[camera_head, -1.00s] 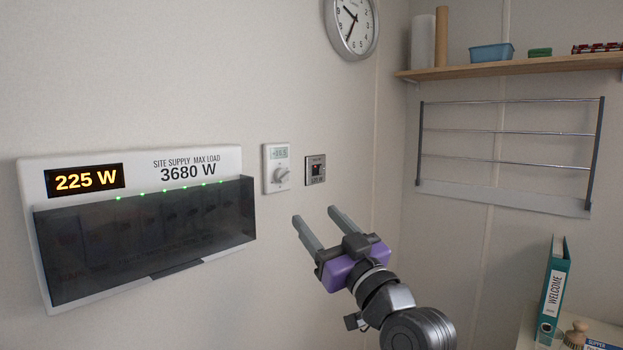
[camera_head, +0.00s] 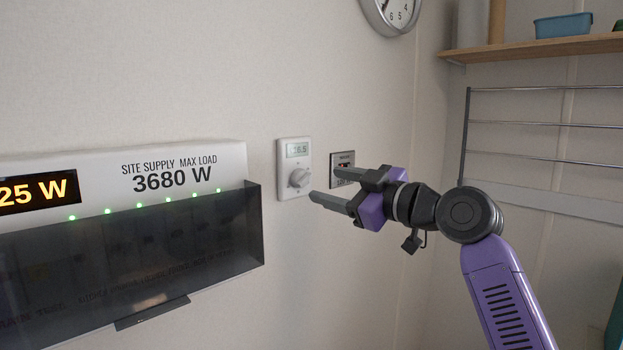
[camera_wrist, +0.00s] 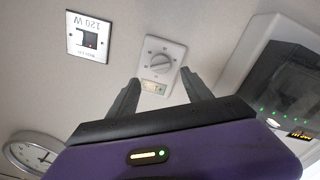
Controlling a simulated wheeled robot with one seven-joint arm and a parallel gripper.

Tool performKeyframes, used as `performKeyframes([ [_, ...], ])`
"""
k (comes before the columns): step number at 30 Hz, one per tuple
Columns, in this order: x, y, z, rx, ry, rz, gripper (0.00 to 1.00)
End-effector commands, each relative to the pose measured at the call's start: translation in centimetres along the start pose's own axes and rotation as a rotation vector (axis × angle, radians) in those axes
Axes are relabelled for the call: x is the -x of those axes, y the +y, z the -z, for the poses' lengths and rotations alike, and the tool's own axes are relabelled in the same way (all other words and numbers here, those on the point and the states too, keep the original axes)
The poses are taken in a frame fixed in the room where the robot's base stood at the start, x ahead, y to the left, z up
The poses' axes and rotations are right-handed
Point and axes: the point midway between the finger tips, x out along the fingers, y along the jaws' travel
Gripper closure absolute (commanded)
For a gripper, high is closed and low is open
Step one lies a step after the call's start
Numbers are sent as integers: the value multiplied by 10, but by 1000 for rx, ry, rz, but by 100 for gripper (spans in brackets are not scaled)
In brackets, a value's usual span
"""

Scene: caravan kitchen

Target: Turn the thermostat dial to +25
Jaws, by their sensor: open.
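The thermostat (camera_head: 295,151) is a white wall plate with a small greenish display and a round grey dial (camera_head: 299,178) below it. The display digits are too blurred to read surely. In the wrist view the thermostat (camera_wrist: 148,83) appears upside down, with its dial (camera_wrist: 160,61) between and beyond the fingertips. My gripper (camera_head: 322,184) is open and empty, its two grey fingers pointing at the wall. In the head view the fingertips are just right of the dial. I cannot tell the exact gap, but no contact with the dial shows.
A switch plate (camera_head: 342,168) is right of the thermostat, partly behind my gripper; it also shows in the wrist view (camera_wrist: 90,38). A supply panel (camera_head: 130,215) with a dark cover juts out at left. A clock (camera_head: 388,12), shelf (camera_head: 540,47) and rack (camera_head: 540,125) are above and right.

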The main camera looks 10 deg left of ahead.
Motion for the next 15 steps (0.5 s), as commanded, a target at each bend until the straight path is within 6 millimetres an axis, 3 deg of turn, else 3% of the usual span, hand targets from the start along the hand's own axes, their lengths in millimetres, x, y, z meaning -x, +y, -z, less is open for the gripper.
performKeyframes([
  [9, -47, 1, 3, -2, 0, 1, 42],
  [15, -67, 0, 2, -2, 0, 0, 42],
])
